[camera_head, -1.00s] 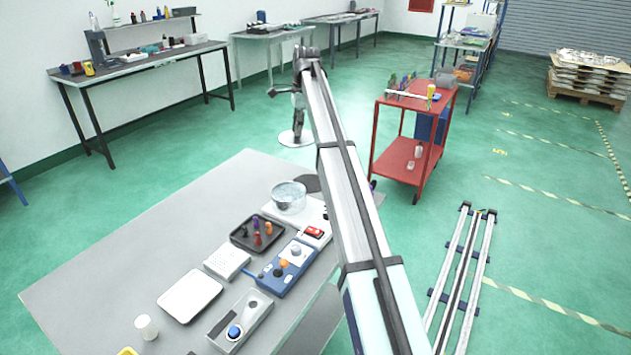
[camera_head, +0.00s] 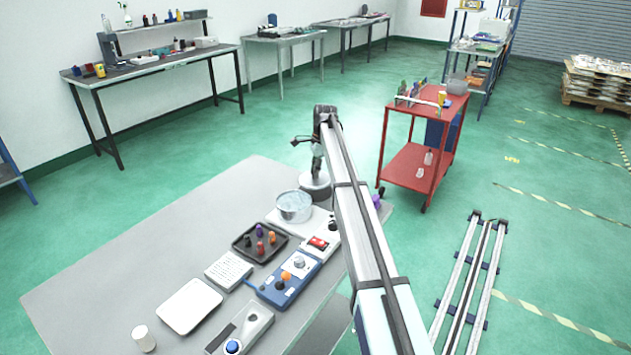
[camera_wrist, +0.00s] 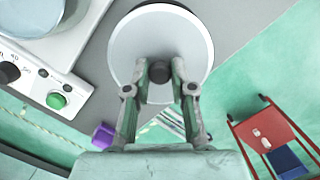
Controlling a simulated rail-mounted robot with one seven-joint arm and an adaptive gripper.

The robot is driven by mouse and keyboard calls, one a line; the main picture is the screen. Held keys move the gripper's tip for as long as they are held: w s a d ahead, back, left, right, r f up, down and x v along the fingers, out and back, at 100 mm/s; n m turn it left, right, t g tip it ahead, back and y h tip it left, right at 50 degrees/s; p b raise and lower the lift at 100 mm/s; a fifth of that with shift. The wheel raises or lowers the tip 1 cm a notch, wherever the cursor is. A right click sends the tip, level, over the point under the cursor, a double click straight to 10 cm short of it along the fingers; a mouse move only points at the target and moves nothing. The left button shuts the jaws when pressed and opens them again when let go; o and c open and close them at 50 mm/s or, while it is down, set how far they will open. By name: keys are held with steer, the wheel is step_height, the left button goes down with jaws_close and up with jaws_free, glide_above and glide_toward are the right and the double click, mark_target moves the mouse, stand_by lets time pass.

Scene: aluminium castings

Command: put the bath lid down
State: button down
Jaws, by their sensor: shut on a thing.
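The bath lid (camera_wrist: 190,38) is a round pale disc with a dark knob (camera_wrist: 159,92). My gripper (camera_wrist: 159,78) is shut on the knob in the wrist view. In the head view the lid (camera_head: 307,183) is below my gripper (camera_head: 317,168), at the far corner of the grey table. I cannot tell whether it touches the tabletop. The bath (camera_head: 294,207) is a round metal tub on a white unit, uncovered, just in front of the lid. The bath (camera_wrist: 38,12) shows at the wrist view's upper left, apart from the lid.
A dark tray (camera_head: 260,242) with coloured pegs and a blue control box (camera_head: 283,287) are nearer on the table (camera_head: 110,270). A purple item (camera_wrist: 103,135) is by the table edge. A red trolley (camera_head: 410,165) stands to the right.

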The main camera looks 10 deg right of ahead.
steer(key=shift+f+p, duration=0.5)
steer(key=shift+f, duration=2.35)
steer(key=c, duration=1)
jaws_free()
steer(key=shift+f, duration=0.15)
steer(key=r, duration=0.4)
steer(key=d+r+b, duration=0.1)
steer(key=r, duration=0.3)
steer(key=r+b, duration=0.1)
steer(key=r, duration=0.3)
steer(key=shift+d+r, duration=0.1)
steer(key=shift+d, duration=0.3)
